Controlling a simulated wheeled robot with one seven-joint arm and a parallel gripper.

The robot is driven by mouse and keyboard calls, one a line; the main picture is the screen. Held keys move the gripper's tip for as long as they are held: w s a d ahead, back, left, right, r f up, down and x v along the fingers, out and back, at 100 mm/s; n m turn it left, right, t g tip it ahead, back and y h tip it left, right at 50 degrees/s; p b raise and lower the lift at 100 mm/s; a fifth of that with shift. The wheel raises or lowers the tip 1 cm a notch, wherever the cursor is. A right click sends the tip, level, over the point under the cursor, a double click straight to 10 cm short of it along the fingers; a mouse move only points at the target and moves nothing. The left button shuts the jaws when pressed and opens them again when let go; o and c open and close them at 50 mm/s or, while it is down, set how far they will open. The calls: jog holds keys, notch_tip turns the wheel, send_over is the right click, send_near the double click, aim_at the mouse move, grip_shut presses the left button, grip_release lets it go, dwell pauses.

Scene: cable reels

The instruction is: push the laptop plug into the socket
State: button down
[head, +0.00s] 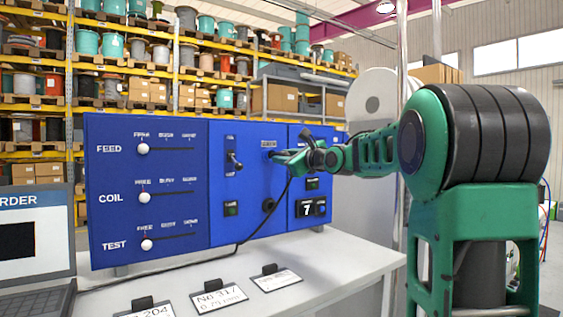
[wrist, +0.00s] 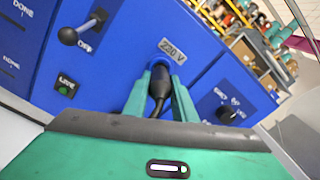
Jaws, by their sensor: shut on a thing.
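My gripper (wrist: 160,82) is shut on the black laptop plug (wrist: 160,86), with one green finger on each side of it. The plug's front end is at the socket (wrist: 158,63), just below the 220 V label (wrist: 171,48) on the blue panel. How deep the plug sits cannot be told. In the head view my gripper (head: 292,160) is close to the panel front and hides the socket and most of the plug. The black cable (head: 262,228) hangs from the plug and runs down left to the laptop (head: 35,240).
The blue panel (head: 150,247) stands on a light table (head: 340,262). A lever switch (head: 234,160), a green button (head: 231,208) and a black round fitting (head: 268,205) are near my gripper. Tags (head: 218,298) lie along the table front. Shelves fill the background.

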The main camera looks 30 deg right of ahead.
jog(key=shift+w, duration=1.3)
dwell(0.4)
jog(key=c, duration=1.4)
grip_release()
